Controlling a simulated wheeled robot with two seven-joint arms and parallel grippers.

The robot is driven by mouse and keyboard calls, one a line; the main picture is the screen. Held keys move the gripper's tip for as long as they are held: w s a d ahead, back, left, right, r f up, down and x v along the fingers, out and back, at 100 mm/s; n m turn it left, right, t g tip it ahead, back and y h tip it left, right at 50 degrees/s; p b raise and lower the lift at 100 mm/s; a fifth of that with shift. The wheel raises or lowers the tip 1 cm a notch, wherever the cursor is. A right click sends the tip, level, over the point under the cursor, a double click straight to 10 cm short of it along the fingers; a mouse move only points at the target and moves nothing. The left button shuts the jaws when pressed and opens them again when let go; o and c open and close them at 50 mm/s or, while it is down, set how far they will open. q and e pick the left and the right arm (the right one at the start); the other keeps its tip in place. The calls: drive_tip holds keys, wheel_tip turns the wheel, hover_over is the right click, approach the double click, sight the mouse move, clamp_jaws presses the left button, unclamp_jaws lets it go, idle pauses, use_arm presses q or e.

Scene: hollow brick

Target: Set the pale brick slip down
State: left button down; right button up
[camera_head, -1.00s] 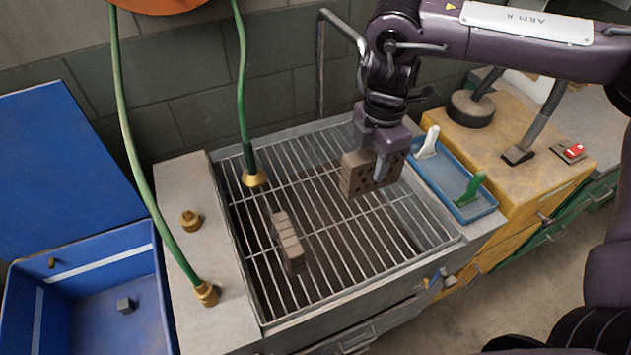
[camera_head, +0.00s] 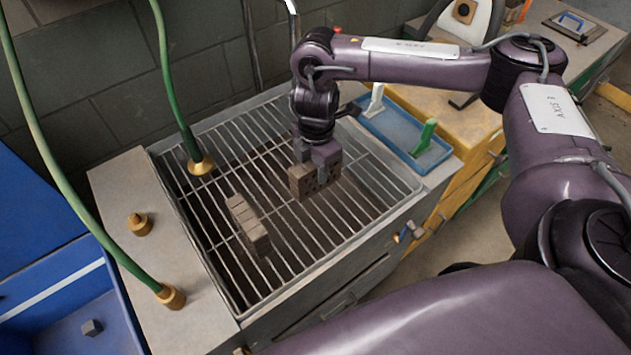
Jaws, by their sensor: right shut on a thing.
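My right gripper (camera_head: 318,160) points down over the right part of a metal grate and is shut on a grey-brown brick with holes (camera_head: 300,182). The held brick is close over the bars; I cannot tell whether it touches them. A second, ridged grey-brown brick piece (camera_head: 248,225) lies on the grate (camera_head: 305,262), left and nearer. Neither piece looks clearly pale, so I cannot tell by colour which is the slip. My left gripper is not in view.
A green hose with a brass nozzle (camera_head: 201,165) hangs over the grate's left part. A blue tray (camera_head: 402,135) with a white and a green tool stands right of the grate. A blue bin (camera_head: 60,300) is at the left. Bars between the bricks are clear.

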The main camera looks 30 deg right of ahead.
sight(316, 180)
wheel_tip(316, 180, down, 4)
drive_tip(key=shift+b, duration=0.6)
drive_tip(key=shift+f, duration=0.35)
drive_tip(key=o, duration=1.1)
drive_tip(key=shift+f, duration=0.15)
wheel_tip(316, 180, up, 12)
drive_tip(key=p, duration=0.3)
drive_tip(key=shift+r, duration=0.2)
